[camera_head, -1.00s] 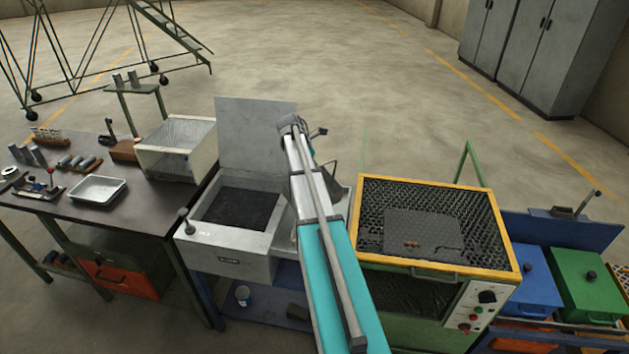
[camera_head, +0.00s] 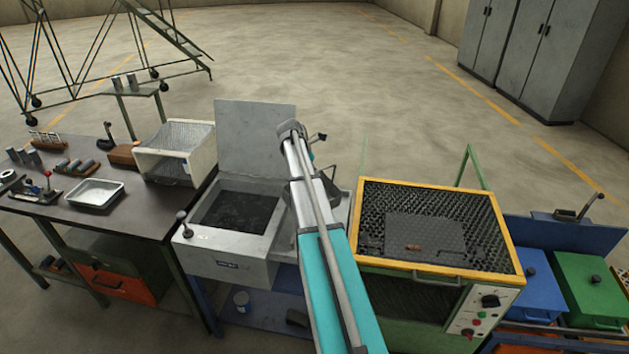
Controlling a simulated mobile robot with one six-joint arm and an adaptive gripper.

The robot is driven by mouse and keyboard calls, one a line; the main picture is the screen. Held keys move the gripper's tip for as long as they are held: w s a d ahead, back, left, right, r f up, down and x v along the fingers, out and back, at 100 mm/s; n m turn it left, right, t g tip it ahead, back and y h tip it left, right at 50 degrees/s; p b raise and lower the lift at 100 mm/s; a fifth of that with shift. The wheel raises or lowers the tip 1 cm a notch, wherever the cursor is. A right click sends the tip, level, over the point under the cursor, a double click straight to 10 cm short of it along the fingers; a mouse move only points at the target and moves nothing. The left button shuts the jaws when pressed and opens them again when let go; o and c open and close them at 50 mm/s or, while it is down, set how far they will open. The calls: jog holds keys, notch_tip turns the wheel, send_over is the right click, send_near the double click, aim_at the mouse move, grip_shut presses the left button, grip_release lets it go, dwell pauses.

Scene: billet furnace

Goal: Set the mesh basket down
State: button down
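My arm rises from the bottom centre and bends near the tank's raised lid. My gripper is not clearly visible; the arm hides the area behind it. I cannot make out a mesh basket in its grasp. A pale open-fronted box with a mesh-like top (camera_head: 190,134) stands on the dark bench at left; I cannot tell if it is the mesh basket. A yellow-rimmed green unit (camera_head: 437,273) with a dark mesh interior stands right of my arm. A grey plate (camera_head: 425,230) in it bears small reddish-brown pieces.
A grey tank (camera_head: 225,255) with dark contents and a raised lid (camera_head: 255,135) stands left of my arm. The dark bench (camera_head: 130,215) holds a metal tray (camera_head: 95,193) and small parts. Blue (camera_head: 540,290) and green (camera_head: 590,285) lidded bins stand at right.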

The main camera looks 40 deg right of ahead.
jog(key=shift+s+a+f+b, duration=0.1)
jog(key=shift+s+f+b, duration=0.1)
jog(key=shift+f+b, duration=1.05)
jog(key=shift+f, duration=0.1)
jog(key=c, duration=0.7)
grip_release()
jog(key=shift+w, duration=0.1)
jog(key=shift+c, duration=0.2)
jog(key=p+v, duration=1.1)
jog(key=v, duration=0.1)
